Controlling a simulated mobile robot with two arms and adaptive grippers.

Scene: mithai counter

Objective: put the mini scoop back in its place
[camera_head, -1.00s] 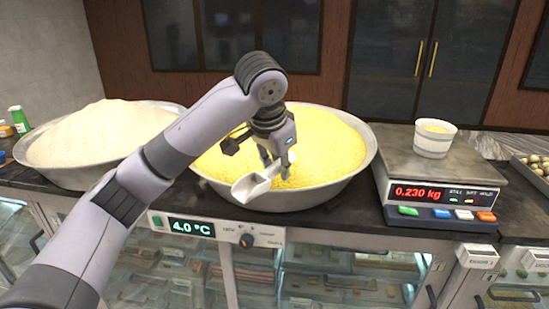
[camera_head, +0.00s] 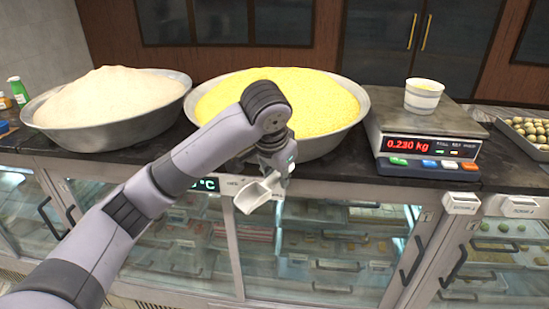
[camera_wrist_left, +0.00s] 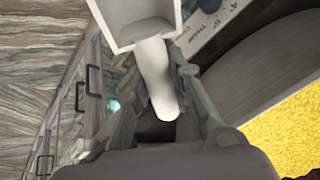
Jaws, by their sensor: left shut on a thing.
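The mini scoop (camera_head: 257,192) is white and boxy, with a round handle. My left gripper (camera_head: 277,172) is shut on its handle. In the head view the scoop hangs in front of the counter's front edge, below the rim of the yellow-filled bowl. In the left wrist view the scoop (camera_wrist_left: 140,22) points away from the gripper (camera_wrist_left: 160,110), its handle between the fingers. The inside of the scoop looks empty. My right gripper is not in view.
A metal bowl of yellow grains (camera_head: 318,148) and one of pale powder (camera_head: 105,135) stand on the counter. A scale (camera_head: 425,165) reading 0.230 kg carries a striped cup (camera_head: 423,97). A tray of round sweets (camera_head: 515,128) is at right. Glass display cases (camera_head: 330,240) lie below.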

